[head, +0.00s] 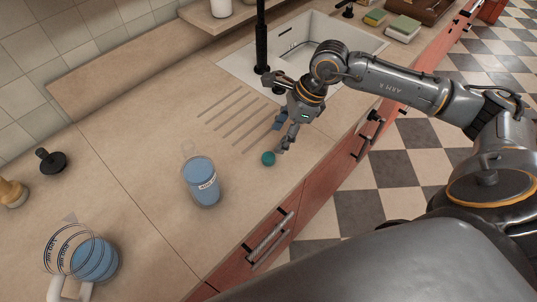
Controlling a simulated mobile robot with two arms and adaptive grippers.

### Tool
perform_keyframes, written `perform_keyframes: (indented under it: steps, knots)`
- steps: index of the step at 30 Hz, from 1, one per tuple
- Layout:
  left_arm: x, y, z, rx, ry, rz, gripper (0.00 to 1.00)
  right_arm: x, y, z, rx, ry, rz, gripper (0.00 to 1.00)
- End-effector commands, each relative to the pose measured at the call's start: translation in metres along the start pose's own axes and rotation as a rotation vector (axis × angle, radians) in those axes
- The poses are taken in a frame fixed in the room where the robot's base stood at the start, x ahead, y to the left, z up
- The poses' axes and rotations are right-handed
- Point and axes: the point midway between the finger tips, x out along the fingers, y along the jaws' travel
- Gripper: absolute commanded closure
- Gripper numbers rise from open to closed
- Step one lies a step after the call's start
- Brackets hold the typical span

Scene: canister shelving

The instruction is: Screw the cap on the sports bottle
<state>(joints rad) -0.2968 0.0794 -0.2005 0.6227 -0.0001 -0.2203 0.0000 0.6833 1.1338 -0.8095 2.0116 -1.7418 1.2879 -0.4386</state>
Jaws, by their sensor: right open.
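The bottle's mouth is too small to make out clearly. My left gripper is not in view.
A clear jug with blue contents (95,258) stands at the lower left. A black tamper-like object (51,161) and a wooden piece (12,193) are at the far left. The sink (300,45) and black tap (262,40) lie behind. Counter around the bottle is clear.

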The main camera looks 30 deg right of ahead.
Motion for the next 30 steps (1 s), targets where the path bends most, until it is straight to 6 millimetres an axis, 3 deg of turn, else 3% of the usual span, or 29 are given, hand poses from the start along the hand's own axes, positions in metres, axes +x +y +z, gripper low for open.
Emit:
perform_keyframes:
  steps: [6,17,23,30]
  knots:
    - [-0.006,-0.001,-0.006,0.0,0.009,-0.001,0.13,0.021,0.0,0.0,0.0,0.0,-0.001,0.42]
    - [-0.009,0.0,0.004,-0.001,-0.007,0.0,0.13,0.024,0.001,0.0,0.001,0.0,0.002,0.42]
    - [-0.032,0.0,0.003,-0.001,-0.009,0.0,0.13,0.048,0.01,-0.002,0.001,0.0,0.005,0.42]
    - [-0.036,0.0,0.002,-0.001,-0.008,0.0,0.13,0.073,0.008,-0.004,0.001,-0.001,0.0,0.42]
